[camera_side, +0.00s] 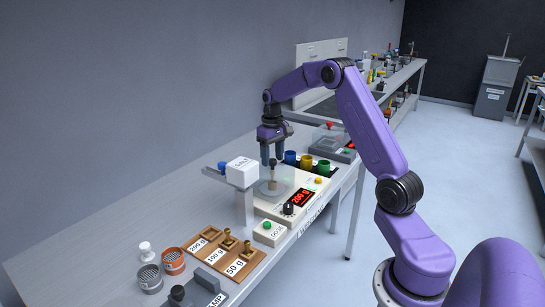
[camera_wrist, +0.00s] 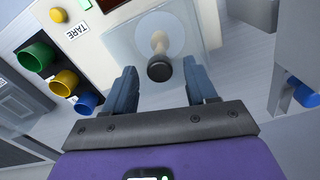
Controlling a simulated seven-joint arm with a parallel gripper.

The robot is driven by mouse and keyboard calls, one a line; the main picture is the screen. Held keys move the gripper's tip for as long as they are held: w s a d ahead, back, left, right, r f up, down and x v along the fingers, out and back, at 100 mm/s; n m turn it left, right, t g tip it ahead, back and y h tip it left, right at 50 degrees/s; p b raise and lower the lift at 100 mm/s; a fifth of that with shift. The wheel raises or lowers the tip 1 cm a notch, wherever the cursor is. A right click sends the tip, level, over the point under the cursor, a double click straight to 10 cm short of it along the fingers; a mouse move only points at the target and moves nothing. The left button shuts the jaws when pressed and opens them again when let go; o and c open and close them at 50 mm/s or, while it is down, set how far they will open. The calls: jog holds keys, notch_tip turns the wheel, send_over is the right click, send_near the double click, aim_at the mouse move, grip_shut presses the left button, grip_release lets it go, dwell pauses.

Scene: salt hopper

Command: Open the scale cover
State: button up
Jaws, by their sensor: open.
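The scale (camera_side: 300,198) has a red display reading 200 g. Its clear cover (camera_side: 262,188) sits over the pan, and also shows in the wrist view (camera_wrist: 120,35). A dark knob (camera_wrist: 159,68) stands up at the cover, with a tan piece below it; I cannot tell if that is a stem or a weight under the cover. My gripper (camera_side: 272,156) is open above the cover, pointing down. In the wrist view its fingers (camera_wrist: 161,90) are spread on either side of the knob, apart from it.
A white SALT box (camera_side: 242,172) on a post stands close left of my gripper. Blue, yellow and green cups (camera_side: 307,162) stand to the right. A wooden weight tray (camera_side: 226,252) with brass weights and two jars (camera_side: 173,261) lie nearer the front.

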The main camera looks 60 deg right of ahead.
jog(key=shift+f, duration=0.15)
jog(key=shift+c, duration=0.4)
grip_shut()
jog(key=d, duration=1.1)
jog(key=shift+d, duration=0.35)
jog(key=shift+o, duration=0.4)
grip_release()
